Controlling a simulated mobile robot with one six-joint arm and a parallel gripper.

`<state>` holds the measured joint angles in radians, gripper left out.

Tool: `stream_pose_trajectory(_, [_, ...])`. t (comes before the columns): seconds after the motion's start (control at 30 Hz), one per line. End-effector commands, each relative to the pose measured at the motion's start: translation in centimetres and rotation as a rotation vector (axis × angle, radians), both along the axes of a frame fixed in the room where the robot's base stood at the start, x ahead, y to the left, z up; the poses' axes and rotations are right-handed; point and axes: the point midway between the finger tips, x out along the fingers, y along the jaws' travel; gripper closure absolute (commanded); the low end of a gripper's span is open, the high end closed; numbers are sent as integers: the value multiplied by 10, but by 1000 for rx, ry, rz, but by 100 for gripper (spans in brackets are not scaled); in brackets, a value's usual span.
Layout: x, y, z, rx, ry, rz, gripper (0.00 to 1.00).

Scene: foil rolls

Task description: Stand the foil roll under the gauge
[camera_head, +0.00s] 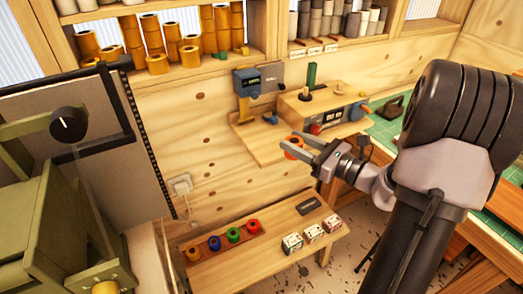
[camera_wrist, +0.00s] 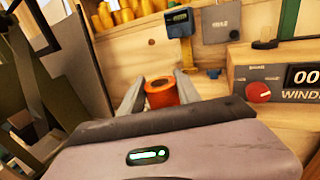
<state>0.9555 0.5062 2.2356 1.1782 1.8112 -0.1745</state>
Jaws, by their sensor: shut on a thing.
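My gripper (camera_head: 302,153) is shut on an orange foil roll (camera_head: 293,147). The roll also shows in the wrist view (camera_wrist: 161,93), between the two fingers, with its dark bore facing up. The gauge (camera_head: 246,82) is a blue device with a small display on the back wall side; it also shows in the wrist view (camera_wrist: 180,22). It stands over a wooden shelf (camera_head: 262,147). The held roll is in front and to the right of the gauge in the head view, apart from it. Whether the roll touches the shelf is unclear.
A winder box (camera_head: 325,103) with a red knob (camera_wrist: 259,92) stands right of the gauge. A lower bench (camera_head: 235,262) holds several coloured rolls and small white boxes. Shelves above hold gold rolls (camera_head: 152,35) and grey rolls (camera_head: 320,22). A green cabinet (camera_head: 45,215) stands left.

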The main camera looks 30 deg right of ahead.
Motion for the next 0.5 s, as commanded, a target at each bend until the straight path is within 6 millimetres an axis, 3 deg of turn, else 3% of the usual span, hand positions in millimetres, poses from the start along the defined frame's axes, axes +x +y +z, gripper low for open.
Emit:
stream_pose_trajectory(0.2, [75, 17, -10, -2, -2, 6, 100])
stream_pose_trajectory(0.3, [99, 22, -11, -1, -1, 3, 100])
stream_pose_trajectory(0.4, [110, 23, -12, 0, -1, 1, 100])
stream_pose_trajectory(0.5, [112, 23, -27, 2, 1, 0, 100])
